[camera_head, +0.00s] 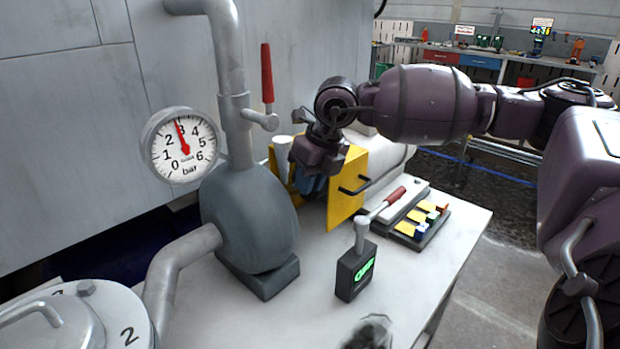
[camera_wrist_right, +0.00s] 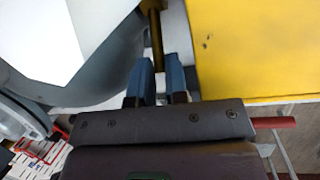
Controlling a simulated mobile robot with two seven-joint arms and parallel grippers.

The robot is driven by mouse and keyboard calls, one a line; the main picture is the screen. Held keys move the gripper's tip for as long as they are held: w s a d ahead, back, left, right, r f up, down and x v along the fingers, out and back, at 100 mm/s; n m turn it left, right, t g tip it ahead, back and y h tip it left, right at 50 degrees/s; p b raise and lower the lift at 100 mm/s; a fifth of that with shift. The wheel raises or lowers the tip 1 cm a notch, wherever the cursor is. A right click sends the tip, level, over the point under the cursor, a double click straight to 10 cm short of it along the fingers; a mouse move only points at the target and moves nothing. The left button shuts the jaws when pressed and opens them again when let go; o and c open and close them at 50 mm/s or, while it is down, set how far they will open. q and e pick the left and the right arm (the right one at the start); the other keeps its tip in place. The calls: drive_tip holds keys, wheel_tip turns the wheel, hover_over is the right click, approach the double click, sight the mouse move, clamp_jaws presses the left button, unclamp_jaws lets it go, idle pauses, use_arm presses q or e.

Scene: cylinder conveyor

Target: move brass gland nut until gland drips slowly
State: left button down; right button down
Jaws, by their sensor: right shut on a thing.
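My right gripper (camera_head: 312,180) reaches in from the right, between the grey pump casing (camera_head: 250,215) and the open yellow guard (camera_head: 345,192). In the right wrist view, its two blue fingers (camera_wrist_right: 158,82) close on a narrow brass-coloured part, which I take for the brass gland nut (camera_wrist_right: 156,52). A wider brass piece shows above it at the top edge. In the head view the gripper and guard hide the nut. No drip can be made out. My left gripper is not in view.
A pressure gauge (camera_head: 184,147) reads just under 3 bar. A red-handled valve (camera_head: 267,75) sits on the riser pipe. A small dark box with a green display (camera_head: 356,270) and a tray of coloured blocks (camera_head: 418,224) stand on the white bench (camera_head: 455,250).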

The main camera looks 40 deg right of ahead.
drive_tip(key=c, duration=1.4)
unclamp_jaws()
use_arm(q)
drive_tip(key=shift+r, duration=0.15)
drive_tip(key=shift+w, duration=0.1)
